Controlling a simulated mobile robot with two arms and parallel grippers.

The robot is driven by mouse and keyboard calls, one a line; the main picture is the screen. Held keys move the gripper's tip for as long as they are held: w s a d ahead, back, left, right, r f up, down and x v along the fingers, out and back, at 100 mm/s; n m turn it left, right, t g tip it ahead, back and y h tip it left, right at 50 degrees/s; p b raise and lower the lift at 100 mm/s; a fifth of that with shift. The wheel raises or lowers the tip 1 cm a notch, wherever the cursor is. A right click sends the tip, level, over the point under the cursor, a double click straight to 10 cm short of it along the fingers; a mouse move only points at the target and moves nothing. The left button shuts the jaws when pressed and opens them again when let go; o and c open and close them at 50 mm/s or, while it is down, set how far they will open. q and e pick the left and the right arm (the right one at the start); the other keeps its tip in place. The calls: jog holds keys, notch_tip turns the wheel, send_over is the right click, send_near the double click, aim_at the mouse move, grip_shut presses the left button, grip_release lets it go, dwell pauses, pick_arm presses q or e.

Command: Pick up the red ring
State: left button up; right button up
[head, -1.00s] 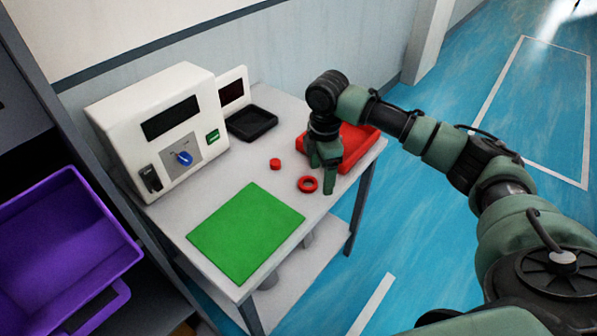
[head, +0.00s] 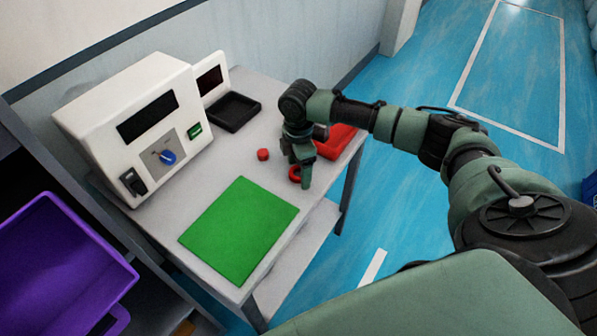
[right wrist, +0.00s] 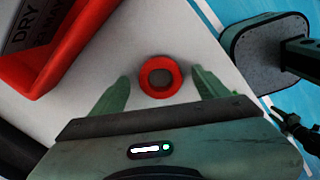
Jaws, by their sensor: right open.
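The red ring (head: 294,174) lies on the grey table, partly hidden behind my right gripper in the head view. In the right wrist view the ring (right wrist: 160,76) lies flat, between and slightly beyond the two green fingertips. My right gripper (head: 299,178) is open, its fingers (right wrist: 160,84) apart on either side of the ring with gaps to it. It holds nothing. My left gripper is not in view.
A small red cylinder (head: 263,155) stands left of the ring. A red tray (head: 338,142) is close behind the gripper. A green mat (head: 240,230), a white test machine (head: 135,125) and a black tray (head: 233,111) are on the table (head: 222,165). A purple bin (head: 60,265) is at left.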

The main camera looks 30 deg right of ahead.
jog(key=c, duration=1.4)
